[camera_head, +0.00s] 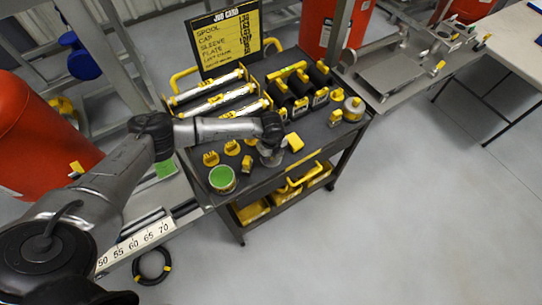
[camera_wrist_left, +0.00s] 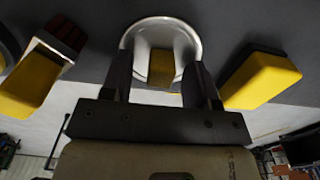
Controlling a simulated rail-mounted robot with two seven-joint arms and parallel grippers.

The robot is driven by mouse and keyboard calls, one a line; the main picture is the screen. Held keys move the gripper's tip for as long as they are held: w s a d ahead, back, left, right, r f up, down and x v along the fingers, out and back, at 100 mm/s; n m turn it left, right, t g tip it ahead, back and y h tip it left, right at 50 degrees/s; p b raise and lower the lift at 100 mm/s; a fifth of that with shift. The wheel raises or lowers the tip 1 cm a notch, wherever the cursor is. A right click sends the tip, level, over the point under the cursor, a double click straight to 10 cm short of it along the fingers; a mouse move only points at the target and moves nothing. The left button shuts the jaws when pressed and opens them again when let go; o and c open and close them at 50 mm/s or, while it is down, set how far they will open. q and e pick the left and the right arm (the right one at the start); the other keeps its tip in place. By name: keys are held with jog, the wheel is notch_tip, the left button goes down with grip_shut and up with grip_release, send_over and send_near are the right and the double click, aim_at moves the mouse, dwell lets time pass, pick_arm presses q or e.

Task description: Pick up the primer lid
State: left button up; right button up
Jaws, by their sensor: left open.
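The primer lid appears to be the round silver piece (camera_wrist_left: 137,42) with a yellow upright tab (camera_wrist_left: 161,68) in the left wrist view. My left gripper (camera_wrist_left: 160,72) is open, with one finger on each side of the yellow tab. I cannot tell whether either finger touches it. In the head view, my left gripper (camera_head: 271,146) is over the cart's front part and hides most of the silver piece. A can with a green top (camera_head: 222,178) stands to its left on the cart. My right gripper is not in view.
The dark cart top (camera_head: 320,132) also holds several yellow-ended tubes (camera_head: 210,103), black holders (camera_head: 298,95) and small yellow pieces. A yellow block (camera_head: 295,142) sits close right of the gripper. A job card board (camera_head: 226,38) stands behind. Open floor lies right.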

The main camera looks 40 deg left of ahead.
pick_arm(q)
jog(key=c, duration=1)
